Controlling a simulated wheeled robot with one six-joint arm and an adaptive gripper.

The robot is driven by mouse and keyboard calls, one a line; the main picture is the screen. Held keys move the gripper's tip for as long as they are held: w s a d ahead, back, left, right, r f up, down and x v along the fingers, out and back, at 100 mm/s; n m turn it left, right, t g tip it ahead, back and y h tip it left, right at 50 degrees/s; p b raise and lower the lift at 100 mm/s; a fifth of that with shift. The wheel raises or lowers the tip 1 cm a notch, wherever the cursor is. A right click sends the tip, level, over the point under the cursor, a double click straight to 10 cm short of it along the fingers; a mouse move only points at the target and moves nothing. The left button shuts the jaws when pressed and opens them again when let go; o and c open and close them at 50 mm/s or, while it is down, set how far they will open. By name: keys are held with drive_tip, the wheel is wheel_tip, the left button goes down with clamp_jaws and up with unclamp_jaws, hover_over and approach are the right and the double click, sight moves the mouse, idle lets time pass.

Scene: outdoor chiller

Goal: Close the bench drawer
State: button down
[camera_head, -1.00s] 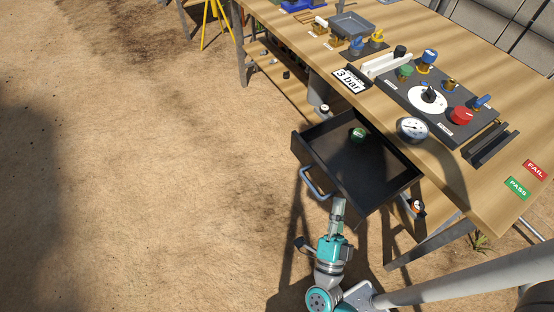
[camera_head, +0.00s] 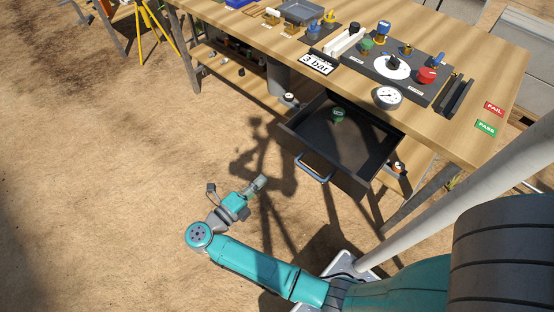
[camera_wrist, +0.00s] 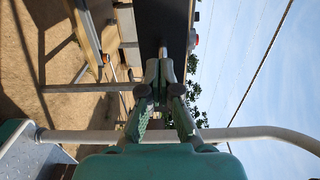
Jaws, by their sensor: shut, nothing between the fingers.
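The bench drawer (camera_head: 345,160) is a dark open tray pulled out from under the wooden bench top. Its front carries a grey-blue bar handle (camera_head: 312,168). A green round item (camera_head: 338,115) lies inside, near the back. My gripper (camera_head: 262,180) is shut and empty. In the head view it appears to the left of the handle and apart from it, in front of the drawer. In the wrist view, my gripper (camera_wrist: 164,62) points toward a dark panel (camera_wrist: 160,20), which looks like the drawer front. The exact gap cannot be told.
The bench top (camera_head: 440,125) bears a valve panel, a gauge (camera_head: 388,97), a "3 bar" sign (camera_head: 316,64) and PASS and FAIL labels. A lower shelf (camera_head: 235,75) and the bench legs stand beneath. A yellow tripod (camera_head: 150,35) stands far back. Sandy ground at left is clear.

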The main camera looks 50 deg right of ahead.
sight(295, 148)
drive_tip(key=d, duration=1.4)
drive_tip(key=shift+w, duration=0.2)
drive_tip(key=d, duration=2.2)
drive_tip(key=shift+w+d, duration=0.2)
drive_tip(key=shift+w, duration=0.15)
drive_tip(key=shift+d+r, duration=0.1)
drive_tip(key=shift+d, duration=0.35)
drive_tip(key=shift+w, duration=0.1)
